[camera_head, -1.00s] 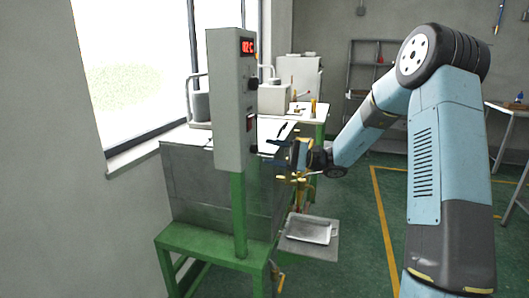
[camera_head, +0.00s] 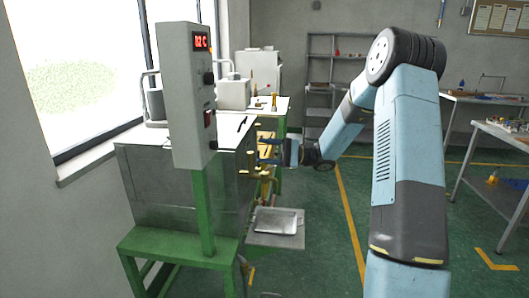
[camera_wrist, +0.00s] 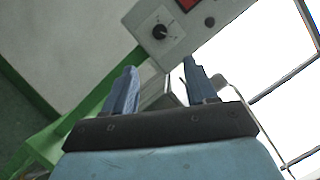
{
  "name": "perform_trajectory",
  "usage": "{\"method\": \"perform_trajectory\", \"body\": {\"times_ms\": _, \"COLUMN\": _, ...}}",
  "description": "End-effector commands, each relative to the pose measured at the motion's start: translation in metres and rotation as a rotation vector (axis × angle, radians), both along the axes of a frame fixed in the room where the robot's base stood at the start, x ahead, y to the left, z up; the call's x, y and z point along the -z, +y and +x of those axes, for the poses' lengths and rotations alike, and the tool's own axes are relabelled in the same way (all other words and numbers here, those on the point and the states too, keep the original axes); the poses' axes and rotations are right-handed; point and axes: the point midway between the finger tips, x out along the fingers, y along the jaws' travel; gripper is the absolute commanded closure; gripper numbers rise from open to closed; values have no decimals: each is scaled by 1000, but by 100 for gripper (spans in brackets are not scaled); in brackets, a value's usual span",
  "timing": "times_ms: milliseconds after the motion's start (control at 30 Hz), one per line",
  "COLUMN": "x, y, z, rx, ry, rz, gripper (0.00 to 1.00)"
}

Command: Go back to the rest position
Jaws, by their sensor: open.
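My gripper (camera_head: 268,150) is at the end of my blue arm, in the middle of the head view, close to the right side of the wax machine (camera_head: 165,185). Its fingers point left toward the machine. In the wrist view my gripper (camera_wrist: 160,88) shows two blue fingers spread apart with nothing held between them. Beyond the fingers is the grey control box (camera_wrist: 165,30) with a black knob. In the head view the control box (camera_head: 185,100) stands on a green post and has a red display. Whether the fingers touch the machine cannot be told.
A metal tray (camera_head: 276,222) sits on a low plate below my gripper. A bench (camera_head: 272,103) with a white container stands behind. Grey shelves (camera_head: 320,85) are at the back, and work tables (camera_head: 500,140) at the right. The green floor between is free.

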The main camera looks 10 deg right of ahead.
Motion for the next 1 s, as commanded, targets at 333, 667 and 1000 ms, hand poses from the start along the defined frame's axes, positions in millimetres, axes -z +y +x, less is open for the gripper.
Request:
{"method": "perform_trajectory", "body": {"times_ms": 333, "x": -13, "y": 24, "z": -34, "rx": -77, "ry": -17, "rz": -170, "gripper": 43}}
{"method": "perform_trajectory", "body": {"times_ms": 667, "x": -26, "y": 50, "z": -110, "rx": -197, "ry": -76, "rz": -546, "gripper": 43}}
{"method": "perform_trajectory", "body": {"times_ms": 1000, "x": -36, "y": 47, "z": -183, "rx": -243, "ry": -180, "rz": -916, "gripper": 43}}
